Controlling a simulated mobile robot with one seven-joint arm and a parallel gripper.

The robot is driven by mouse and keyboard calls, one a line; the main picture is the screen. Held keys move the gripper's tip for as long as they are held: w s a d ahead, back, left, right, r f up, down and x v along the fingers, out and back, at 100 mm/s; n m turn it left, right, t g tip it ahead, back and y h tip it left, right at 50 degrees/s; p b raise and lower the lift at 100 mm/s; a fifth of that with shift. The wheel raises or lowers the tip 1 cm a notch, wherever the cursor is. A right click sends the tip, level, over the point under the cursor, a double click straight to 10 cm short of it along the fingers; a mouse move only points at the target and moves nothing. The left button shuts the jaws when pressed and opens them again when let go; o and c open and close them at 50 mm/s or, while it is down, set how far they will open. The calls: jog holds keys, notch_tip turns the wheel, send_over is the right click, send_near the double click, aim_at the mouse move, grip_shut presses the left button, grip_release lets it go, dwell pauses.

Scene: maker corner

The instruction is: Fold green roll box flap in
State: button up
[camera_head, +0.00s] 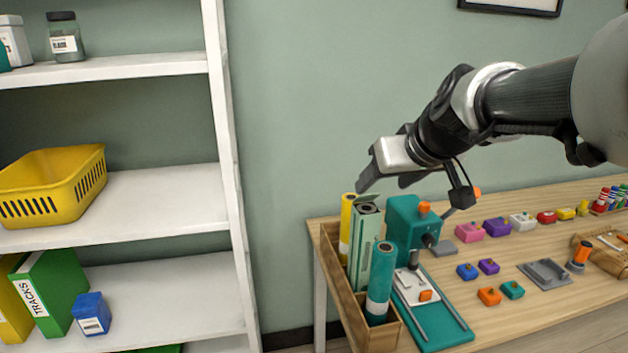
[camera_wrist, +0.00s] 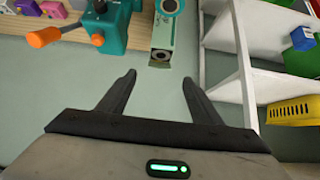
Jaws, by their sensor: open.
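The green roll box (camera_head: 359,247) is a tall, pale green carton standing upright in a wooden bin (camera_head: 344,293). The dark round end of a roll shows in its open top. A small pale green flap (camera_head: 368,198) stands out at the top edge. In the wrist view the box (camera_wrist: 163,38) lies ahead of my fingers, with its open end toward me and the flap (camera_wrist: 159,65) at its near edge. My gripper (camera_wrist: 159,77) is open and empty. In the head view my gripper (camera_head: 368,176) is just above the box top, apparently not touching it.
A yellow roll (camera_head: 347,225) and a teal roll (camera_head: 380,280) share the bin. A teal press (camera_head: 404,225) stands close on the right. White shelves (camera_head: 150,205) with a yellow basket (camera_head: 62,188) are at left. Several small coloured blocks lie on the table.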

aim_at(371, 195)
jog(key=b+x, duration=0.1)
jog(key=x, duration=0.7)
jog(key=shift+w+f, duration=0.2)
jog(key=shift+w, duration=0.05)
